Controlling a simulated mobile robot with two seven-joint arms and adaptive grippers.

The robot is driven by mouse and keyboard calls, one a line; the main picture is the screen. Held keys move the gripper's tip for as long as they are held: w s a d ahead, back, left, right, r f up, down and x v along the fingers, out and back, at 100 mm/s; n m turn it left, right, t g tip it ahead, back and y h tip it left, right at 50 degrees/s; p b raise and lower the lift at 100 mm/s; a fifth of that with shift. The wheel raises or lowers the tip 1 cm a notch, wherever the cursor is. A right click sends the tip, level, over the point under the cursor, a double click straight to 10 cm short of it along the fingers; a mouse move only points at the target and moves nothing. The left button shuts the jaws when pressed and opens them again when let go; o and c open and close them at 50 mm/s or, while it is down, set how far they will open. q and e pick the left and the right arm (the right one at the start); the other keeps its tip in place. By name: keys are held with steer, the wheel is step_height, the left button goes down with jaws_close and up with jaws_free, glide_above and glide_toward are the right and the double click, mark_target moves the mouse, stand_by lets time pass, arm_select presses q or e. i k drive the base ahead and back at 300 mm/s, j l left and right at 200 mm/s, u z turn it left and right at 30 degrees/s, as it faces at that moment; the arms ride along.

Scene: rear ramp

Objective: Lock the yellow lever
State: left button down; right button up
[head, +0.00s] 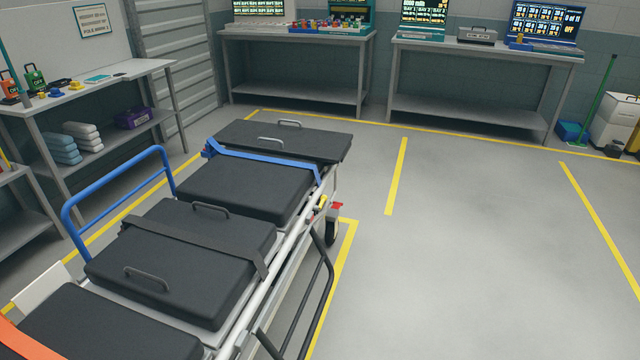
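A stretcher (240,187) with black pads runs from the lower left to the middle of the head view. A small yellow lever (322,203) sits on its right side rail, near the far end, above a wheel. The lever is small here, and I cannot tell its exact position. A red piece (337,206) is just right of it, by the wheel (332,231). Neither of my grippers shows in the head view.
A blue side rail (118,186) stands up on the stretcher's left, and a black rail (318,295) hangs on its right. Tables with screens (487,47) line the back wall. A shelf table (92,83) stands at the left. The floor (475,255) right of the stretcher is clear.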

mark_target(323, 198)
steer(key=i+l+u, duration=0.15)
steer(key=i+l, duration=0.3)
steer(key=i, duration=0.15)
steer(key=i+l+u, duration=0.2)
steer(key=i+l, duration=0.35)
steer(key=i+l+u, duration=0.15)
steer(key=i+l, duration=0.45)
steer(key=i+l+u, duration=0.15)
steer(key=i+l, duration=0.35)
steer(key=l, duration=0.25)
